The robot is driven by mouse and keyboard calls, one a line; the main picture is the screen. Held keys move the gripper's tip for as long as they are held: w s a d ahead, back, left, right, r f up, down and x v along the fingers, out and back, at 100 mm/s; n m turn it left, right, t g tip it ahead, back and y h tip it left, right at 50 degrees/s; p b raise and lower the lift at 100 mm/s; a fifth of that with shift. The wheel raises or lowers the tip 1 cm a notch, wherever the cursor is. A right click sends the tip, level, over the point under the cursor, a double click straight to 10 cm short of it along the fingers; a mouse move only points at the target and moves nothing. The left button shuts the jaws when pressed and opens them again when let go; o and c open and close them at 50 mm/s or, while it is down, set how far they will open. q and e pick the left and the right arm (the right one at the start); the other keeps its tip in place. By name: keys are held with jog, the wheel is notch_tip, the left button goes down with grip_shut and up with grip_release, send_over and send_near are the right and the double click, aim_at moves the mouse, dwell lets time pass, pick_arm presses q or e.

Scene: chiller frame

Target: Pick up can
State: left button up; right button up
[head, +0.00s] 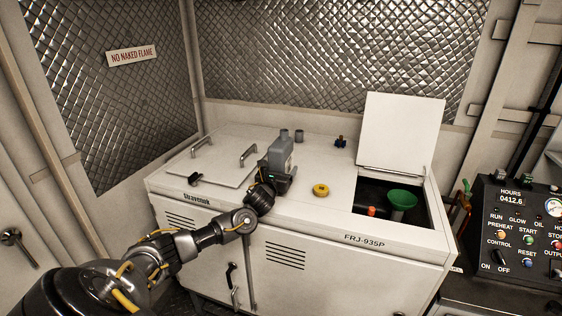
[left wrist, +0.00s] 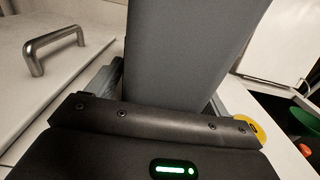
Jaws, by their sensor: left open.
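A grey can (head: 281,155) stands upright on the white top of the machine, left of a yellow cap. My left gripper (head: 277,180) is at the can's lower part, with its arm coming in from the left. In the left wrist view the grey can (left wrist: 190,55) fills the upper middle, and my left gripper (left wrist: 165,85) has one finger on each side of it. The jaws are open; whether a finger touches the can I cannot tell. The can's base is hidden behind the gripper body. My right gripper is not in view.
The yellow cap (head: 320,190) lies right of the can. An open hatch (head: 400,135) shows a green funnel (head: 402,199) and an orange-red item (head: 371,211). Metal handles (head: 249,155) stand on the lid at left. A control panel (head: 522,235) is at far right.

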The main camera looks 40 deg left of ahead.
aim_at(268, 151)
pick_arm(q)
jog(key=shift+r, duration=0.1)
jog(key=c, duration=1.6)
jog(key=shift+r, duration=0.1)
jog(key=shift+a+r+b, duration=0.1)
jog(key=shift+r+b, duration=0.45)
jog(key=shift+b, duration=0.2)
jog(key=shift+r+b, duration=0.7)
jog(key=shift+r, duration=0.1)
jog(key=s+r, duration=0.1)
jog(key=r, duration=0.1)
jog(key=s+r+b, duration=0.1)
jog(key=s+r, duration=0.1)
jog(key=s+a+r+b, duration=0.1)
jog(key=s+r, duration=0.1)
jog(key=shift+s+a+r+b, duration=0.35)
jog(key=shift+s+r, duration=0.35)
jog(key=shift+s, duration=0.75)
jog(key=shift+s+a+r+b, duration=0.1)
jog(key=shift+s+r+b, duration=0.45)
jog(key=shift+s, duration=0.95)
jog(key=shift+s+a+r+b, duration=0.25)
jog(key=shift+s+r, duration=0.55)
jog(key=shift+s, duration=0.65)
